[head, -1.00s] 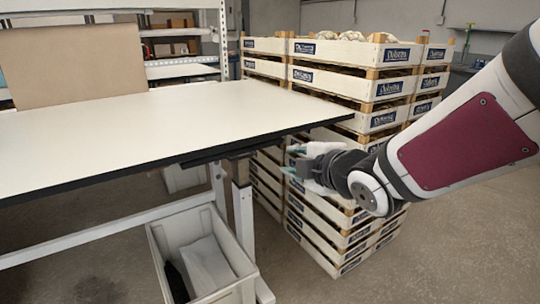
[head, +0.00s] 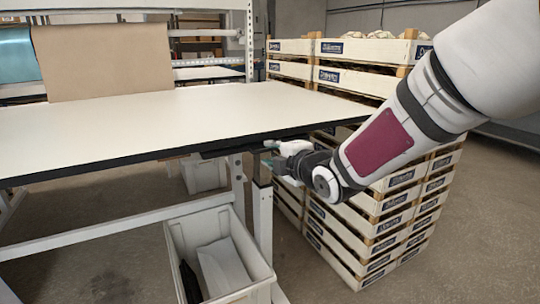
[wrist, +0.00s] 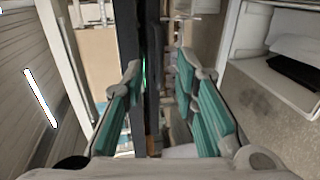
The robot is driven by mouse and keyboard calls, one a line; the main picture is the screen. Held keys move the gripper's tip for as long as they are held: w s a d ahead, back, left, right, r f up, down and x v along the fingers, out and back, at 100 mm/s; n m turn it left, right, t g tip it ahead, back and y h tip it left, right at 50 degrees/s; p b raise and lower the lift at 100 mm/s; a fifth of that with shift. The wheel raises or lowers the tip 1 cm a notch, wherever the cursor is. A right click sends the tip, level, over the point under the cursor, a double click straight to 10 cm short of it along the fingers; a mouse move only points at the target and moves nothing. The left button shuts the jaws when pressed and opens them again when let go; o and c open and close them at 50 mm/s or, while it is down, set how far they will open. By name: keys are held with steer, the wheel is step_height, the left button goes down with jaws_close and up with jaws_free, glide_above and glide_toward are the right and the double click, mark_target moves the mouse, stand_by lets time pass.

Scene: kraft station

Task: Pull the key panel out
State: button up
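The key panel (head: 230,149) is a thin dark piece under the front edge of the white table (head: 150,125), near its right end. In the wrist view a dark upright strip (wrist: 153,60), apparently the panel, lies beyond and between the fingertips. My gripper (head: 270,153) is just right of the panel, slightly below the tabletop edge. In the wrist view my gripper (wrist: 160,72) shows its teal-padded fingers spread apart with nothing held. The left finger is close to the table's black edge (wrist: 128,35). Contact with the panel cannot be told.
A grey bin (head: 222,262) with white and dark contents stands below the table, beside a table leg (head: 262,222). Stacked wooden crates (head: 365,215) stand behind and right of my gripper. A brown paper sheet (head: 103,62) rises at the table's back.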

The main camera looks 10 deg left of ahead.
mark_target(266, 151)
steer(key=shift+x, duration=1.55)
jaws_close()
steer(key=shift+s, duration=0.1)
